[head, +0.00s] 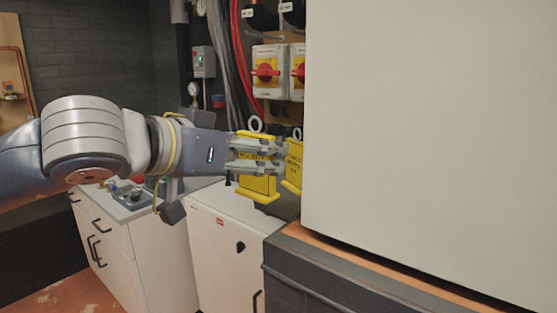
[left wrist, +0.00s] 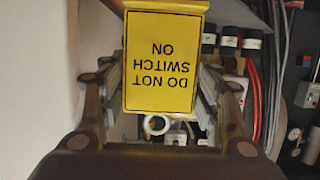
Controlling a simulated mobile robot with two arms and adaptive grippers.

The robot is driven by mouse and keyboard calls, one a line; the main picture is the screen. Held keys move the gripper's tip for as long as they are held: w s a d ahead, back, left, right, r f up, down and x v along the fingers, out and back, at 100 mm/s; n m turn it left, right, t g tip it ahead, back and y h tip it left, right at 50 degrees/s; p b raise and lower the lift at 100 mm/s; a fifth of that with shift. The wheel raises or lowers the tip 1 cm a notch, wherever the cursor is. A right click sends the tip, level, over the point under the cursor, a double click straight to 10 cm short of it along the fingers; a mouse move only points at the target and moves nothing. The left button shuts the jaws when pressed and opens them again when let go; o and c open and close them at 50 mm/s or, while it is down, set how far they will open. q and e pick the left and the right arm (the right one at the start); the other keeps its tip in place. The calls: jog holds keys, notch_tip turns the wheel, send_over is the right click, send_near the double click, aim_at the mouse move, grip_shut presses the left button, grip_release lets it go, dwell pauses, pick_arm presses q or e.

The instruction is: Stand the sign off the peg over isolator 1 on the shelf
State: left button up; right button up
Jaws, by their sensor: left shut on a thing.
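My left gripper (head: 270,156) is shut on a yellow sign and holds it in the air below the isolators. In the head view its fingers lie across one yellow sign (head: 258,187) with a white ring above. A second yellow sign face (head: 294,170) shows at the fingertips, partly cut off by the pale cabinet edge. In the left wrist view the sign (left wrist: 163,60) sits between the fingers, its words "DO NOT SWITCH ON" upside down. A yellow isolator with a red knob (head: 266,70) is on the wall board above. No shelf is clearly seen. My right gripper is out of view.
A large pale cabinet (head: 430,130) fills the right, close to the fingertips. A dark box with an orange-brown top edge (head: 300,240) stands below it. A white unit (head: 225,245) and a counter (head: 115,205) stand below my arm. Red cables (head: 240,60) run beside the isolators.

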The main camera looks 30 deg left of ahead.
pick_arm(q)
jog(key=w+f+p, duration=0.1)
jog(key=w, duration=0.1)
jog(key=w+a+f+p, duration=0.1)
jog(key=w, duration=0.2)
jog(key=w+f+p, duration=0.1)
jog(key=w, duration=0.2)
jog(key=shift+a+f, duration=0.2)
jog(key=shift+a, duration=0.15)
jog(key=shift+w+a+f, duration=0.1)
jog(key=shift+w+f, duration=0.05)
jog(key=shift+f, duration=0.3)
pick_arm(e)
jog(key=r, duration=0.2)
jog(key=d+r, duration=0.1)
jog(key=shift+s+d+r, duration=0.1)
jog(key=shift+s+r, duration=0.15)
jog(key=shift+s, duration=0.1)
pick_arm(q)
jog(key=shift+f+b, duration=0.15)
jog(key=shift+b, duration=0.15)
jog(key=o, duration=0.8)
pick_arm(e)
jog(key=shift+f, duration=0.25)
